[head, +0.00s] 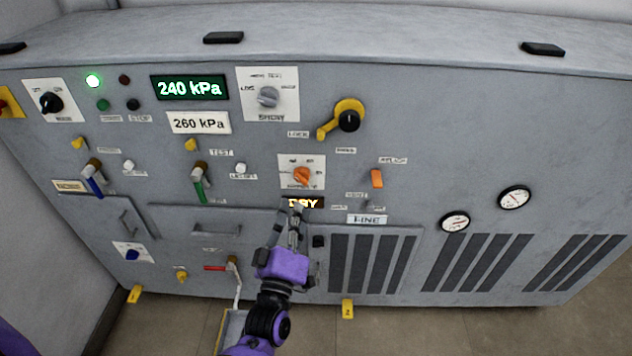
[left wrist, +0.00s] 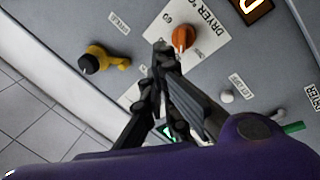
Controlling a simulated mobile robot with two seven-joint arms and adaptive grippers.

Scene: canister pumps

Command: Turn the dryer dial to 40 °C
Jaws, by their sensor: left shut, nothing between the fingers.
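The dryer dial (head: 302,176) is an orange knob on a white plate in the middle of the grey panel. In the left wrist view the orange dial (left wrist: 184,38) sits on its plate, printed "DRYER °C", with a "60" mark readable. The dial's exact setting is too small to tell. My left gripper (head: 297,208) is shut and empty, its fingertips just below the dial plate, over the lit display. In the left wrist view the gripper's fingertips (left wrist: 164,48) are close beside the dial; I cannot tell whether they touch it. My right gripper is not in view.
A lit display (head: 303,203) below the dial is partly hidden by my gripper. An orange switch (head: 377,178) is to the right, a yellow lever with black knob (head: 347,119) above right. A grey selector (head: 268,97) is above; a green-handled valve (head: 199,184) is left.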

